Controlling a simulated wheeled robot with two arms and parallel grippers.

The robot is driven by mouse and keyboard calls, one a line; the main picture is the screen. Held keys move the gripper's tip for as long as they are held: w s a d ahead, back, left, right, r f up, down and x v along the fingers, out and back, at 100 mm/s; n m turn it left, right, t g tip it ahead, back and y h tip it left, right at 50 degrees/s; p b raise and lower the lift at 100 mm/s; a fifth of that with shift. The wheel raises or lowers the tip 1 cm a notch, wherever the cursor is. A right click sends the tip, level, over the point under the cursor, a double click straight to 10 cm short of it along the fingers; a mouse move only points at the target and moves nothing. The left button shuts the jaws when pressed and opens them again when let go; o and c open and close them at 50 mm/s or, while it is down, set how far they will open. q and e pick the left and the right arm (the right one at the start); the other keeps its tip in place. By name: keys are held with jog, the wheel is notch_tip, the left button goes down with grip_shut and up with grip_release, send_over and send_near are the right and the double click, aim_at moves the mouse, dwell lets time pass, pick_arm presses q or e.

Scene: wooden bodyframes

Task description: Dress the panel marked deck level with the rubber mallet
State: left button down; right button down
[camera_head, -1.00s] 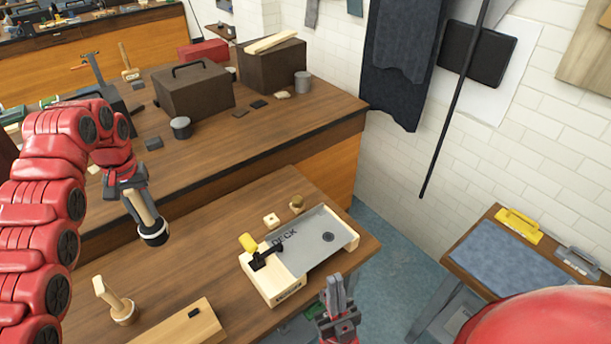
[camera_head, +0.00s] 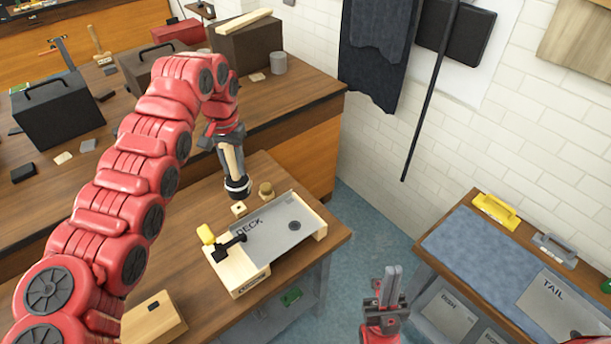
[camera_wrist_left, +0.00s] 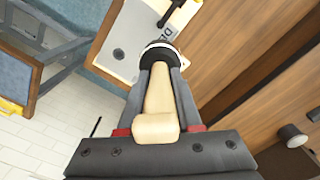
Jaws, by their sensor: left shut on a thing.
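The grey metal panel marked DECK (camera_head: 270,232) lies on a pale wooden fixture (camera_head: 240,275) on the near bench. A dark round spot shows on the panel. My left gripper (camera_head: 230,155) is shut on the handle of the mallet (camera_head: 237,187). The mallet's dark head with a pale band hangs downward near the panel's far edge. In the left wrist view the mallet head (camera_wrist_left: 160,55) covers part of the panel (camera_wrist_left: 125,40); contact cannot be told. My right gripper (camera_head: 392,285) looks shut and empty, right of the bench.
A small light block (camera_head: 238,208) and a round wooden knob (camera_head: 266,190) stand behind the panel. A wooden block (camera_head: 155,318) lies at the near left. A side table at right carries a blue mat (camera_head: 480,250) and a TAIL panel (camera_head: 555,305). Floor separates the tables.

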pick_arm(q)
jog(key=s+d+f+m+b, duration=0.2)
jog(key=d+f+m, duration=0.4)
jog(key=d+m, duration=0.65)
jog(key=s+d+f+m+b, duration=0.3)
jog(key=d+f+m, duration=0.3)
jog(key=d+m, duration=0.6)
jog(key=w+a+r+p, duration=0.1)
jog(key=w+a, duration=0.2)
jog(key=a, duration=0.2)
jog(key=w+a+r+m+p, duration=0.1)
jog(key=w+a+r+p, duration=0.1)
jog(key=a, duration=0.3)
jog(key=shift+w+a+r, duration=0.25)
jog(key=shift+w, duration=0.15)
